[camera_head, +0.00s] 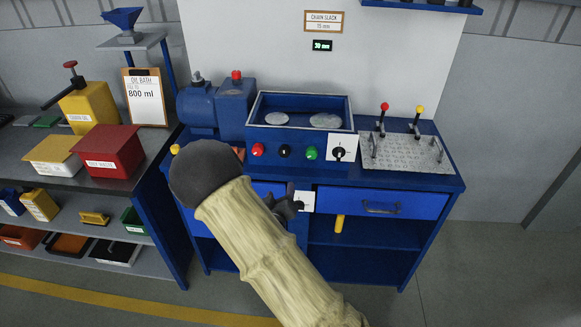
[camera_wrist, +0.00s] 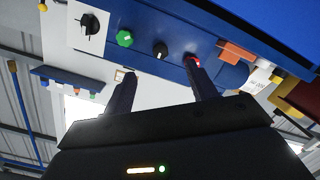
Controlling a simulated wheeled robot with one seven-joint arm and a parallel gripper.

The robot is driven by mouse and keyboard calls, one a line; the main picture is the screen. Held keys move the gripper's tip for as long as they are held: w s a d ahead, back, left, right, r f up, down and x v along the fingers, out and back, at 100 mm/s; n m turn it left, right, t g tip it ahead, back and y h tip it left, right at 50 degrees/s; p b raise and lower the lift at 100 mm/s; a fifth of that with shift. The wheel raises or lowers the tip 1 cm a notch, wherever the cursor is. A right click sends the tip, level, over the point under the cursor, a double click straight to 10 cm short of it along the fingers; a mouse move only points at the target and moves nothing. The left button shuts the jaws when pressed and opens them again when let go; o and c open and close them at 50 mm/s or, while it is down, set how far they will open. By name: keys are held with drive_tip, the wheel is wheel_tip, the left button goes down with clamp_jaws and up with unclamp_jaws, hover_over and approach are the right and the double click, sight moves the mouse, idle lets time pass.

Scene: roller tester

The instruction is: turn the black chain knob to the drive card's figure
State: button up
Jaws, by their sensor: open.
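The black chain knob (camera_head: 284,151) sits on the blue tester's front panel between a red knob (camera_head: 258,150) and a green knob (camera_head: 311,152). A wall card (camera_head: 324,20) reads "CHAIN SLACK 15 mm". A small green-lit display (camera_head: 322,45) below it seems to read 30 mm. My gripper (camera_head: 291,199) is below the panel, partly hidden by my arm. In the wrist view my gripper (camera_wrist: 160,78) is open and empty. The black knob (camera_wrist: 160,50) appears ahead, between the two fingers and apart from them. The right fingertip overlaps the red knob (camera_wrist: 192,60); contact cannot be told.
A rotary switch on a white plate (camera_head: 341,148) is right of the green knob. A plate with red and yellow levers (camera_head: 404,151) is further right. A drawer handle (camera_head: 381,208) sticks out below. Bins and an oil card (camera_head: 145,98) stand left.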

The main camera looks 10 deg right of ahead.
drive_tip(key=s+a+n+t, duration=0.1)
drive_tip(key=a+t, duration=0.1)
drive_tip(key=p, duration=0.3)
approach(284, 154)
drive_tip(key=x, duration=0.8)
drive_tip(key=shift+w+r, duration=0.1)
drive_tip(key=shift+w, duration=0.1)
drive_tip(key=shift+d, duration=0.1)
drive_tip(key=c, duration=1)
drive_tip(key=shift+d, duration=0.1)
drive_tip(key=shift+b, duration=0.35)
